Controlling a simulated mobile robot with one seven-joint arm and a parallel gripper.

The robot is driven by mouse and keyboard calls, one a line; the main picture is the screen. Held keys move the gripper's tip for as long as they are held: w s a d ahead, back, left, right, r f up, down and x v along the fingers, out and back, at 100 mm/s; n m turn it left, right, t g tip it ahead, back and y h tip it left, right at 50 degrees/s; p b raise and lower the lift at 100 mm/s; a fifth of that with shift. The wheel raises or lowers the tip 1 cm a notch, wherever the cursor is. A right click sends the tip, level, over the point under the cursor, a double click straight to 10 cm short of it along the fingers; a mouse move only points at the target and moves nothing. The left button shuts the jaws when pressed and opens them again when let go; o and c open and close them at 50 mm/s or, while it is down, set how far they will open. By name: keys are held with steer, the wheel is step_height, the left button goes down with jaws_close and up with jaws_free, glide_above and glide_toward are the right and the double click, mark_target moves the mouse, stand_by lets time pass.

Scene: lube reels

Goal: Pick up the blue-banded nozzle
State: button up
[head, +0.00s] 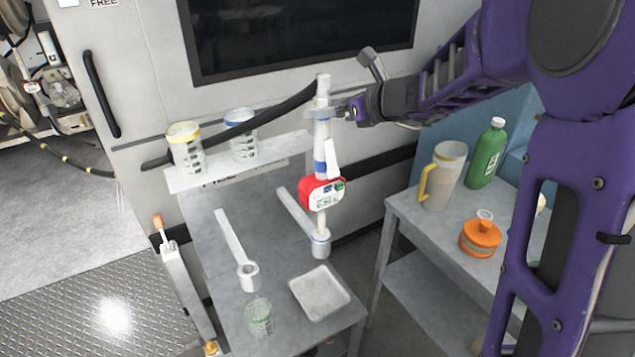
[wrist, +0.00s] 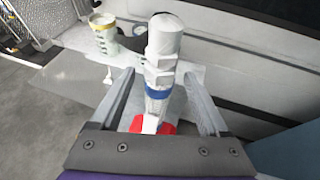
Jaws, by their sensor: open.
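The blue-banded nozzle (head: 321,160) is upright in the head view, with a white upper part, a blue band, a red meter body with a small display, and a grey lower end near a holder on the bench. My gripper (head: 335,108) is at the nozzle's upper part, above the blue band. In the wrist view the nozzle (wrist: 160,75) stands between the two open fingers of my gripper (wrist: 163,95), with a gap visible on each side. The red body is partly hidden behind the gripper's base there.
A grey bench (head: 205,235) carries a second empty holder (head: 240,255), a green-marked jar (head: 259,316) and a square tray (head: 319,292). Two jars stand on the back shelf (head: 185,180). The right table (head: 405,205) holds a jug (head: 443,175), green bottle (head: 488,153) and orange container (head: 480,238).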

steer(key=shift+c, duration=0.5)
jaws_close()
steer(key=shift+r, duration=0.15)
stand_by(0.8)
